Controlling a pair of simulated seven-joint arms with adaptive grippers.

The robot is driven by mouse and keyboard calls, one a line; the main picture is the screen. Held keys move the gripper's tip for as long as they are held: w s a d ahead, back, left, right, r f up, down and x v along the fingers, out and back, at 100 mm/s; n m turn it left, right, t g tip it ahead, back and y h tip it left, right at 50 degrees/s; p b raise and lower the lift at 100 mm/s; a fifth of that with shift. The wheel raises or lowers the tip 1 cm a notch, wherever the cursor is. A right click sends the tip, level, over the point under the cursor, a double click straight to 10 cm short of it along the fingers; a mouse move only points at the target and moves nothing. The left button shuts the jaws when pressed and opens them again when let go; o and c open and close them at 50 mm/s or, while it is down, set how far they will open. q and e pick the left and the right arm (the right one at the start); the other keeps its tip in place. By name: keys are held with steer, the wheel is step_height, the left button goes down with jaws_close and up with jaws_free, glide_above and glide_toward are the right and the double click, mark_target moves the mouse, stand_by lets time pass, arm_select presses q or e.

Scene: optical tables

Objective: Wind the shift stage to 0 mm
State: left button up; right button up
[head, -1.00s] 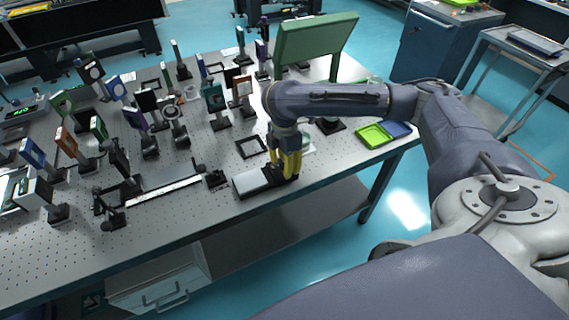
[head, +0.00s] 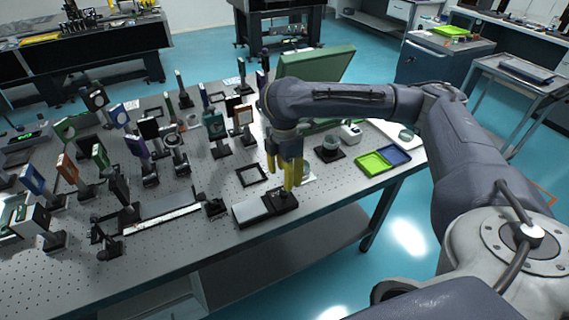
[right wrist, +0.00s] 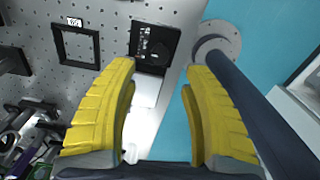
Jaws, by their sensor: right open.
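The shift stage is a low block with a pale silver plate (head: 250,212) and a black end (head: 284,203), lying near the table's front edge. My right gripper (head: 281,178) has yellow fingers and hangs above the black end, spread apart with nothing held. In the right wrist view the stage's black end (right wrist: 153,45) and pale plate (right wrist: 147,90) show between and beyond the open fingers of that gripper (right wrist: 161,72). A small round knob shows on the black end, partly hidden by a fingertip in the head view. Any scale is too small to read. My left gripper is out of view.
A black square frame (head: 251,175) lies behind the stage. Several optics on posts fill the table's left and middle. A long rail (head: 152,219) lies left of the stage. Green (head: 373,163) and blue (head: 393,154) trays sit to the right. The table's front edge is close.

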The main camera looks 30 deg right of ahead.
mark_target(285, 191)
steer(key=shift+r, duration=2)
